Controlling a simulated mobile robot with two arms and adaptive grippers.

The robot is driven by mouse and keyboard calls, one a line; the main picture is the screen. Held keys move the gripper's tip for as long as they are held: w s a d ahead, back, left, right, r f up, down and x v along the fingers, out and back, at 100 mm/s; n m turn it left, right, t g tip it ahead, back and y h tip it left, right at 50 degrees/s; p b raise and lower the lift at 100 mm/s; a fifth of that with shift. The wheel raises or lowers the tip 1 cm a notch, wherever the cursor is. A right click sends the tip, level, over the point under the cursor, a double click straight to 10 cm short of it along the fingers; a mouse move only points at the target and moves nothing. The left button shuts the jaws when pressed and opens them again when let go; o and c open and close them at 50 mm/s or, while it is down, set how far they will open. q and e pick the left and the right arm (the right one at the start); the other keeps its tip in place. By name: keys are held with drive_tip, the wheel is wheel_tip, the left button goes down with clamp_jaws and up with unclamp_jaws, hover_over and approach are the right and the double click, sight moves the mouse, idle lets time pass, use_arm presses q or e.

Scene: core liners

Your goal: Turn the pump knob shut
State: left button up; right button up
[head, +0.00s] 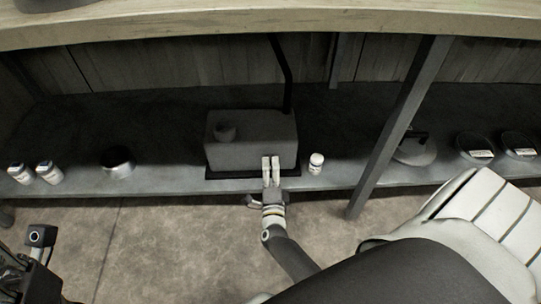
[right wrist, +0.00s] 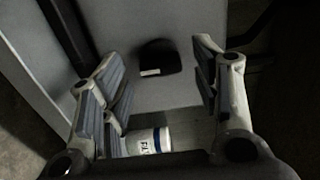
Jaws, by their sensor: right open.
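The pump is a dark grey box (head: 250,140) on the low shelf in the head view. In the right wrist view the right gripper (right wrist: 162,85) is open, with nothing held. Beyond its fingers is a dark rounded piece with a small white mark (right wrist: 160,58), probably the knob, apart from the fingers. Part of my left arm or gripper (head: 40,236) shows at the lower left; its jaws are unclear.
A small white bottle (head: 316,162) stands just right of the pump; a labelled white container (right wrist: 149,141) shows low between the fingers. A dark hose (head: 284,72) rises behind the box. A post (head: 398,125) stands to the right. A round pot (head: 117,161) sits left.

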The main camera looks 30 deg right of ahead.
drive_tip(key=v, duration=0.6)
drive_tip(key=shift+r, duration=0.1)
idle(0.3)
